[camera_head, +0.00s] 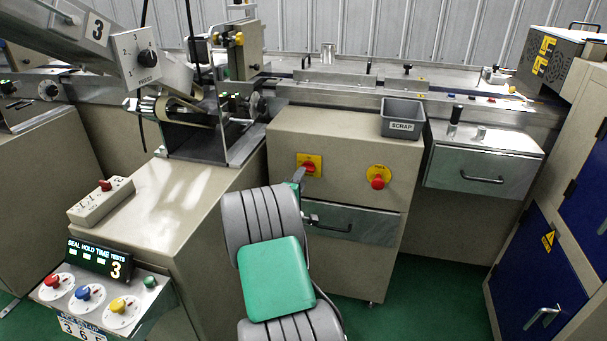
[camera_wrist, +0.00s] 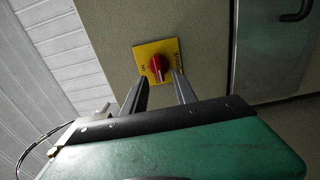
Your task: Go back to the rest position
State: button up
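My gripper (camera_head: 298,178) is in front of the beige cabinet (camera_head: 340,140), close to a red rotary switch (camera_head: 309,168) on a yellow plate. In the wrist view the fingertips of my gripper (camera_wrist: 160,78) are apart, with nothing between them. The red switch (camera_wrist: 158,66) shows just beyond the tips, in the gap between them. A strip of space shows between each tip and the knob, so it is not gripped. My arm with its green cover fills the lower middle of the head view and hides part of the cabinet.
A red button on a yellow plate (camera_head: 378,178) is right of the switch. A metal drawer (camera_head: 352,224) lies below. A grey SCRAP bin (camera_head: 403,118) stands on top. The control panel (camera_head: 98,296) is lower left; blue-doored cabinets (camera_head: 538,272) stand right. Green floor is open between.

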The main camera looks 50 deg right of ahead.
jog(key=v, duration=0.4)
